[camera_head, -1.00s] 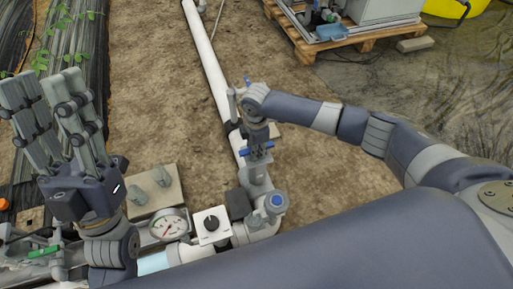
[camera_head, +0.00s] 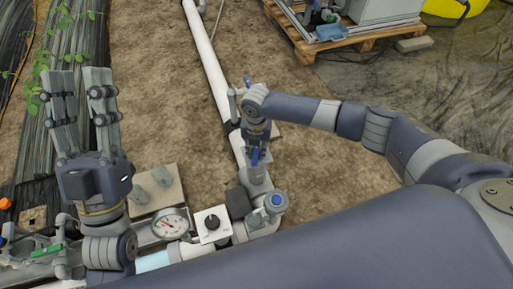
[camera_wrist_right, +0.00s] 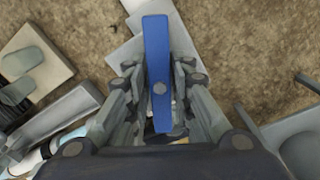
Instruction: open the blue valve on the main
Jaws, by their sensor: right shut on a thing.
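The blue valve handle (camera_head: 255,156) sits on the grey main near the lower middle of the head view. It points roughly along the pipe there. My right gripper (camera_head: 257,147) is over the valve, shut on the handle. In the right wrist view the blue handle (camera_wrist_right: 158,75) runs lengthwise between the two fingers, and its far end sticks out past them. The gripper hides part of the valve body. My left gripper (camera_head: 78,78) is open and empty at the left, fingers pointing up the picture, away from the valve.
A white pipe (camera_head: 207,50) runs up the picture from the valve. A blue-capped fitting (camera_head: 277,201), a white box with a black knob (camera_head: 212,224) and a pressure gauge (camera_head: 171,224) stand close by. A pallet (camera_head: 360,38) with equipment stands at the back right.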

